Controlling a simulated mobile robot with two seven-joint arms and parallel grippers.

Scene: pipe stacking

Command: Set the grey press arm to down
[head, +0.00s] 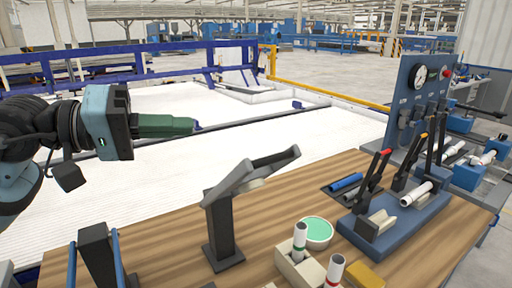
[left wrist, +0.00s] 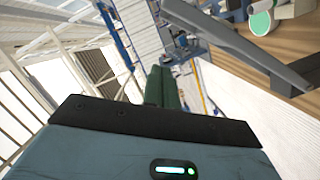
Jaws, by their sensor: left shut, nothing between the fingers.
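A grey arm-like piece (head: 250,175) sits on a dark upright post (head: 222,225) on the wooden table, sloping up to the right; I take it to be the press arm, though the view does not make this certain. It also shows as a long dark grey bar in the left wrist view (left wrist: 240,45). My left gripper (head: 195,125) has green fingers, closed together and empty, pointing right. It is in the air left of and above the grey piece, apart from it. The fingers also show in the left wrist view (left wrist: 160,85). My right gripper is not in view.
A blue base (head: 395,235) with dark, colour-tipped levers stands at the right before a gauge panel (head: 415,95). A mint-green disc (head: 317,232), a beige holder with white cylinders (head: 300,265) and a yellow block (head: 364,277) lie in front. Dark plates (head: 97,255) stand front left.

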